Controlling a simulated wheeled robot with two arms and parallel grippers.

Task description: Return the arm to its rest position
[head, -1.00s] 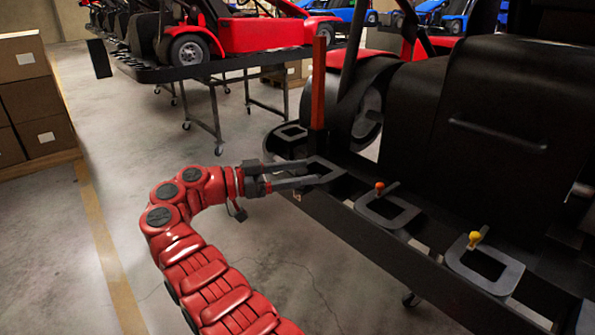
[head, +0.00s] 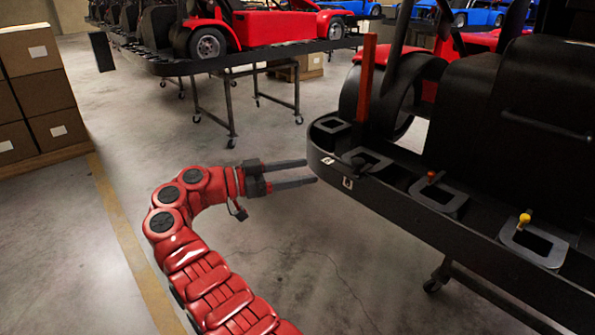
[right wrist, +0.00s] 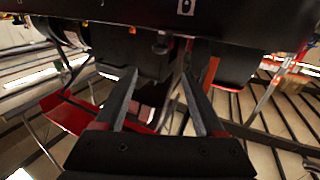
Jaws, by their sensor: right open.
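My right arm (head: 205,270) is red and comes in from the bottom of the head view. Its gripper (head: 312,171) is open and empty, with its two dark fingers pointing right, just left of the near kart stand's rounded black end (head: 330,170). In the head view the fingertips look close to that edge; the exact gap is hard to tell. In the right wrist view the open fingers (right wrist: 160,72) spread apart with nothing between them, below the dark underside of the stand. My left gripper is not in view.
The near stand carries a dark kart (head: 490,110) and square frames with red (head: 431,177) and yellow (head: 524,221) knobs. A red kart (head: 275,30) stands on another stand behind. Cardboard boxes (head: 32,90) are stacked at left. The floor left of the arm is clear.

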